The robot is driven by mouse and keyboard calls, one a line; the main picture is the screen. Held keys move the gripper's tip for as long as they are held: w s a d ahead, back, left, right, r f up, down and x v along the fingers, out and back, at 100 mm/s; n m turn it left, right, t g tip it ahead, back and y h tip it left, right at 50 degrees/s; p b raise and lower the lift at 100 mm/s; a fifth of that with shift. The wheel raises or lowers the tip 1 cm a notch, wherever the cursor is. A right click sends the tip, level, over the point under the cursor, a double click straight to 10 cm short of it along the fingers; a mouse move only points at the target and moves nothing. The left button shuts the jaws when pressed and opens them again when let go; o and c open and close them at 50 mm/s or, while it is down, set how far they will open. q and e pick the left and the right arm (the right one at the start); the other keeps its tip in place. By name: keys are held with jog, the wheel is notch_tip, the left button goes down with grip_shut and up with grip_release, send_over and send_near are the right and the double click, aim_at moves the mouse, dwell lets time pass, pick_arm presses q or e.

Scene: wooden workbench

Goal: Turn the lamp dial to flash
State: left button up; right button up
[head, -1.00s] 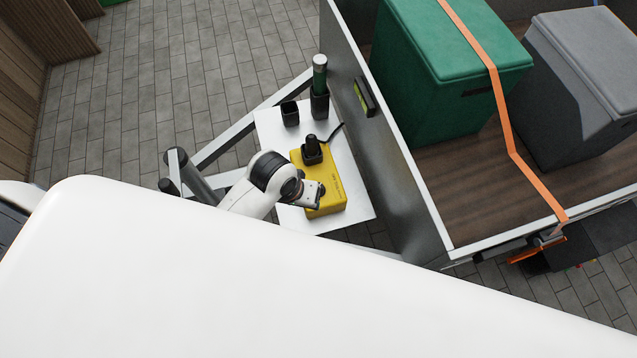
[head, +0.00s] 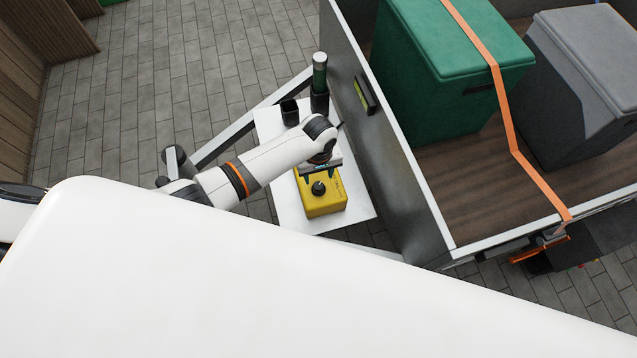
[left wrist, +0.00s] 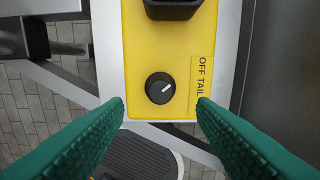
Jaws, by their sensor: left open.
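The yellow lamp box (head: 330,204) lies on a white shelf beside the trailer, and its top fills the middle of the left wrist view (left wrist: 142,60). Its round black dial (head: 318,188) shows near one end; in the left wrist view the dial (left wrist: 160,88) has a white pointer mark aimed up and to the right. The printed label (left wrist: 202,76) reads "OFF TAIL", with the rest cut off or hidden. My left gripper (head: 320,170) is open above the box, its green-padded fingers (left wrist: 160,106) on either side of the dial and apart from it. My right gripper is out of view.
A black socket (left wrist: 172,8) stands on the box above the dial in the left wrist view. The grey trailer wall (head: 385,150) rises right of the shelf (head: 352,190).

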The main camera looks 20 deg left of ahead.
aim_at(318, 186)
pick_arm(q)
notch_tip(318, 186, down, 6)
jog(key=shift+f+b, duration=0.1)
jog(key=shift+b, duration=0.6)
jog(key=shift+c, duration=0.4)
jog(key=c, duration=0.9)
